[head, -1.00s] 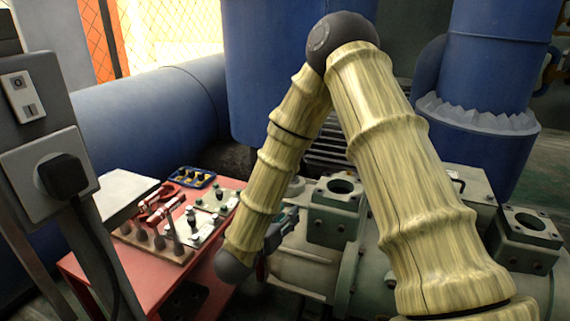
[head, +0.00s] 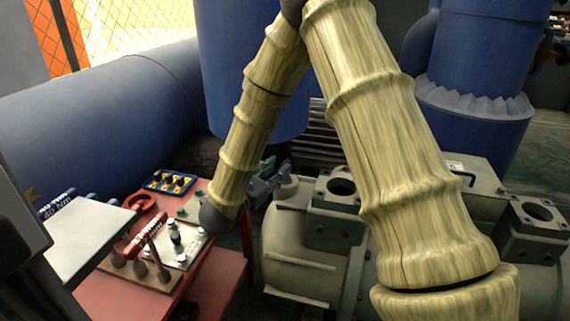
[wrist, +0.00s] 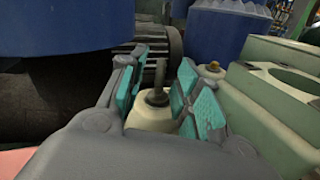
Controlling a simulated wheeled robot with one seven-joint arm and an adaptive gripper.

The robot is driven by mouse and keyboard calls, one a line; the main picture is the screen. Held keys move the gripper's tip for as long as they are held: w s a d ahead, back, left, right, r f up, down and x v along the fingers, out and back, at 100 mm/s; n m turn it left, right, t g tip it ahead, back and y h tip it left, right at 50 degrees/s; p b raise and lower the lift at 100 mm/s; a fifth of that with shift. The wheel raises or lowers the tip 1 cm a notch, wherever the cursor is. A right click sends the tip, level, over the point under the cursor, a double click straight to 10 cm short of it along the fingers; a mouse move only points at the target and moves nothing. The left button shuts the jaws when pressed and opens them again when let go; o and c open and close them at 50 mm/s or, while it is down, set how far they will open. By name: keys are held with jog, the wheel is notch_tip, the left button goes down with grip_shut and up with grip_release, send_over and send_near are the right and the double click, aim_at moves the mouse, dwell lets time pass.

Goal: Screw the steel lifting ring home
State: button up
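In the wrist view, a dark grey upright piece (wrist: 160,76), seemingly the steel lifting ring seen edge-on, stands on a cream rounded boss (wrist: 150,116). My gripper (wrist: 157,84) has its teal-padded fingers apart, one on each side of this piece, with visible gaps and no clear contact. In the head view, my gripper (head: 268,182) is beside the boss (head: 288,187) at the left end of the grey-green compressor (head: 300,250). My arm hides part of it there. How far the ring is seated cannot be told.
A red cart (head: 222,285) at left carries a wooden tool holder (head: 140,277), a metal plate with fittings (head: 178,248) and a blue tray (head: 170,182). Square flanged ports (head: 336,200) rise right of the boss. Blue pipework (head: 105,120) and a blue tank stand behind.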

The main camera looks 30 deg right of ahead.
aim_at(286, 161)
jog(key=shift+b+x, duration=0.3)
jog(key=shift+x, duration=2.25)
jog(key=shift+s, duration=0.1)
grip_shut()
